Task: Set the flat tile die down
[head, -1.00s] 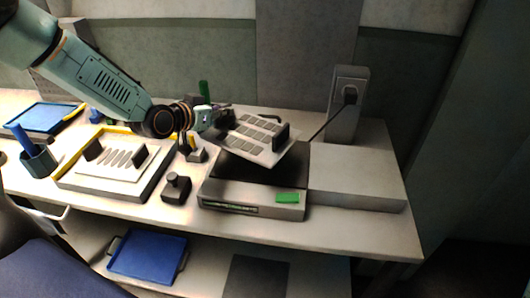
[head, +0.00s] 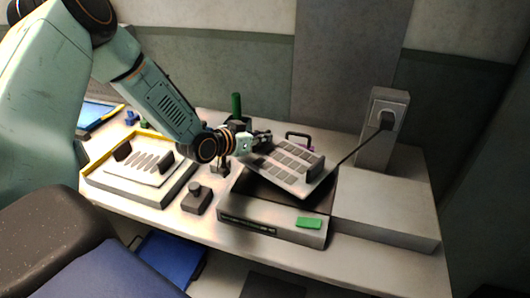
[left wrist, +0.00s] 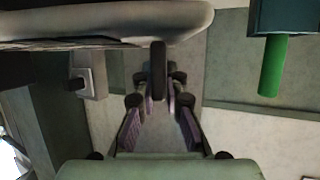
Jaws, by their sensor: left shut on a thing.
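The flat tile die (head: 285,168) is a light plate with rows of grey rectangles and a dark upright grip on each of two sides. My left gripper (head: 264,140) is shut on its near-arm grip, and the plate hangs tilted, lower toward the right. It is over the black bed (head: 318,201) of a grey machine (head: 270,228); whether its low edge touches the bed, I cannot tell. In the left wrist view the fingers (left wrist: 159,95) close around the dark grip (left wrist: 158,62), with the plate (left wrist: 100,22) across the top. My right gripper is out of view.
Another die with slanted bars (head: 147,163) lies on a yellow-edged tray (head: 108,150) at left.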

